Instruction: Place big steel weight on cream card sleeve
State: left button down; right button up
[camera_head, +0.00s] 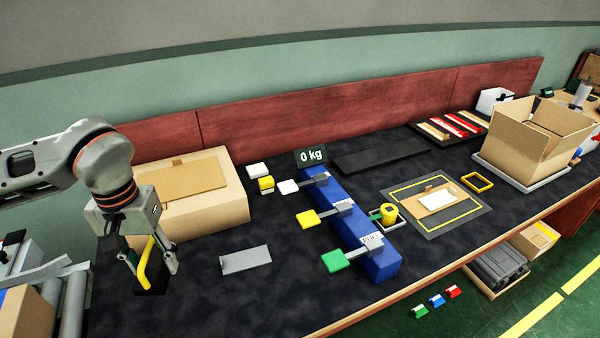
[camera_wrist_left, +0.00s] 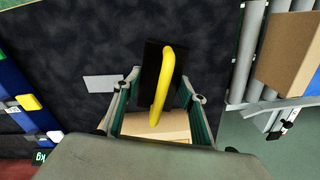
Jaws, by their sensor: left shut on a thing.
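My left gripper (camera_head: 152,264) is shut on the yellow handle of a dark block, which I take as the big steel weight (camera_head: 151,286). The block is over the left end of the dark bench; whether it touches the top is unclear. In the left wrist view the block (camera_wrist_left: 151,70) and its curved yellow handle sit between the fingers. A tan card piece with a white panel, which looks like the cream card sleeve (camera_head: 424,206), lies on a yellow-outlined mat (camera_head: 454,219), far to the right of the gripper. My right gripper is out of view.
A closed carton (camera_head: 225,206) stands behind the gripper. A grey flat piece (camera_head: 245,260) lies to its right. A blue bar (camera_head: 345,225) with coloured paddles and a "0 kg" display crosses the bench before the mat. An open box (camera_head: 515,150) stands beyond the mat.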

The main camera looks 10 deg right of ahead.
aim_at(438, 199)
jog(key=z, duration=0.9)
jog(key=i+l+z, duration=0.2)
jog(key=i+l, duration=0.75)
jog(key=i, duration=0.2)
